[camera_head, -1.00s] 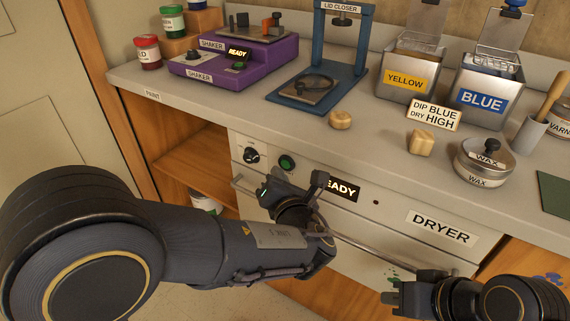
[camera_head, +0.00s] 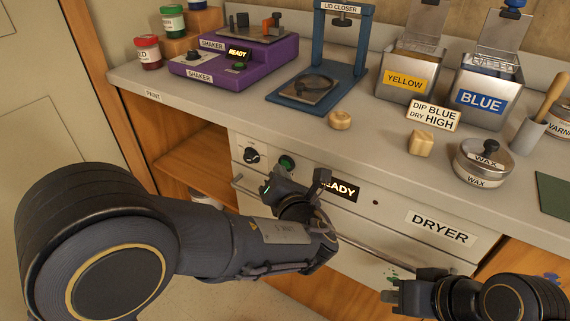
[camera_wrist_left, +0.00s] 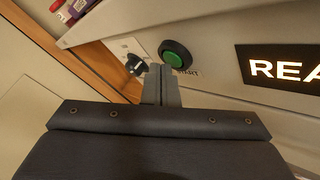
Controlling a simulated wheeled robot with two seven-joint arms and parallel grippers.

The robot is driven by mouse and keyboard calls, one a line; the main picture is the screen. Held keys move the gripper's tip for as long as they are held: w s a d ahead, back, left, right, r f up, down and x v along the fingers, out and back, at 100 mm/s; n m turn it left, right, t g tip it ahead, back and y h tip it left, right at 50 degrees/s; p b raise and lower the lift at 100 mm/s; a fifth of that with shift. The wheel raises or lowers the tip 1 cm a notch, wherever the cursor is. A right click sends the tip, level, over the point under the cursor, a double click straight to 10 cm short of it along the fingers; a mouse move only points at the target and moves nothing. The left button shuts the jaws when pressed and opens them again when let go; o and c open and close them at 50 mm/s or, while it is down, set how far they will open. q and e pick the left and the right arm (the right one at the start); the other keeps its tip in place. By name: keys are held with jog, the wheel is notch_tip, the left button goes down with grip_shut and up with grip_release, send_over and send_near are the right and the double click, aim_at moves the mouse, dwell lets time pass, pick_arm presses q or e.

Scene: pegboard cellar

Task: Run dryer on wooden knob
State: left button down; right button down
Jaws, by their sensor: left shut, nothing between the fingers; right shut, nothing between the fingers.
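The dryer (camera_head: 401,236) is a pale drawer front under the counter, with a long bar handle and a lit READY display (camera_head: 338,188). A dark dial (camera_head: 251,155) and a green start button (camera_head: 287,163) sit at its left; the button also shows in the left wrist view (camera_wrist_left: 174,55). My left gripper (camera_wrist_left: 161,86) is shut and empty, its tips just below and left of the button; contact cannot be told. Two wooden knobs stand on the counter, a round one (camera_head: 340,120) and a squarer one (camera_head: 420,143). My right gripper (camera_head: 392,291) is shut and empty, low in front of the dryer.
A purple shaker (camera_head: 233,62), a blue lid closer (camera_head: 300,92), yellow (camera_head: 401,82) and blue (camera_head: 481,97) dip tanks and a wax tin (camera_head: 482,165) stand on the counter. A sign (camera_head: 433,115) reads "DIP BLUE DRY HIGH". The handle bar (camera_head: 372,250) runs beneath my left arm.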

pick_arm(q)
jog(key=shift+w+d, duration=0.25)
jog(key=shift+w, duration=0.1)
dwell(0.4)
jog(key=shift+s+a, duration=0.5)
jog(key=shift+s, duration=0.2)
jog(key=shift+s+a+p, duration=0.15)
jog(key=shift+s+a, duration=0.6)
jog(key=shift+s, duration=0.3)
jog(key=shift+s+a+p, duration=0.15)
jog(key=shift+s+a, duration=0.6)
jog(key=shift+s, duration=0.25)
